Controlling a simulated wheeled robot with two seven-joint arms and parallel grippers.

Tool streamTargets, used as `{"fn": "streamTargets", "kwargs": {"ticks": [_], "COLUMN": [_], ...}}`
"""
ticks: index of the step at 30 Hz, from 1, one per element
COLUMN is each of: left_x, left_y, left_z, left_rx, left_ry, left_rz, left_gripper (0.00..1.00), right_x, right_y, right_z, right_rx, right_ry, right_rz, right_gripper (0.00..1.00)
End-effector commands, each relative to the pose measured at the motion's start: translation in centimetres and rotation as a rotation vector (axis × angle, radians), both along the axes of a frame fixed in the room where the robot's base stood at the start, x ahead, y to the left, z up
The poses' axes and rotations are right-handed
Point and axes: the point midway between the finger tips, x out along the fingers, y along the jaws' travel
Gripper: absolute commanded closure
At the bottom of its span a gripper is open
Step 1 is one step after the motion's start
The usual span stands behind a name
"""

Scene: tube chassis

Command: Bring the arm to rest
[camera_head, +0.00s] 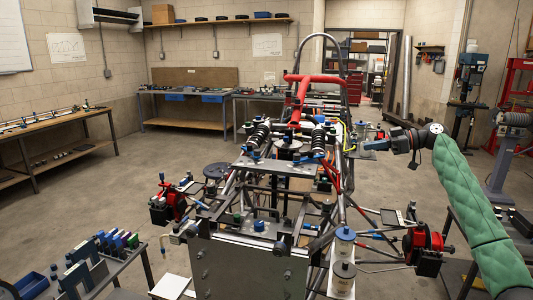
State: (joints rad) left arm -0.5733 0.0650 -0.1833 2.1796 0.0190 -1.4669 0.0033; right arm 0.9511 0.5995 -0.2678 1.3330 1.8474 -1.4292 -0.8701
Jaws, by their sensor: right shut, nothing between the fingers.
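My right arm, in a green quilted sleeve, comes in from the lower right and bends at a dark wrist with a white disc. My right gripper (370,145) points left, beside the right side of the tube chassis (338,190). It is shut and empty, and looks close to a small plate with blue parts. Whether it touches anything is too small to tell. My left gripper and left arm are not in view.
The chassis fills the middle, with a red bar (300,97) and red hub parts (420,242) sticking out. A small table (130,262) with blocks stands at lower left. Workbenches (205,110) line the back wall. Open floor (90,190) lies to the left.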

Motion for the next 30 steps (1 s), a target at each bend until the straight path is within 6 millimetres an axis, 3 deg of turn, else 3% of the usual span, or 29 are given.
{"fn": "streamTargets", "kwargs": {"ticks": [8, 14, 23, 30], "left_x": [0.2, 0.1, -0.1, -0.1], "left_y": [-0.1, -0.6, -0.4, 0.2], "left_z": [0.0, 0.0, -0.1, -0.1], "left_rx": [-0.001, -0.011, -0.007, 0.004], "left_ry": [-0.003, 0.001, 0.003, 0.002], "left_rz": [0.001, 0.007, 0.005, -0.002], "left_gripper": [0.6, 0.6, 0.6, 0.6], "right_x": [-0.7, -1.9, -6.9, -12.6], "right_y": [0.4, 0.8, 1.0, 0.7], "right_z": [-6.4, -13.2, -28.2, -38.9], "right_rx": [-0.074, -0.153, -0.345, -0.501], "right_ry": [0.072, 0.149, 0.311, 0.422], "right_rz": [-0.039, -0.085, -0.193, -0.286], "right_gripper": [1.0, 1.0, 1.0, 1.0]}}
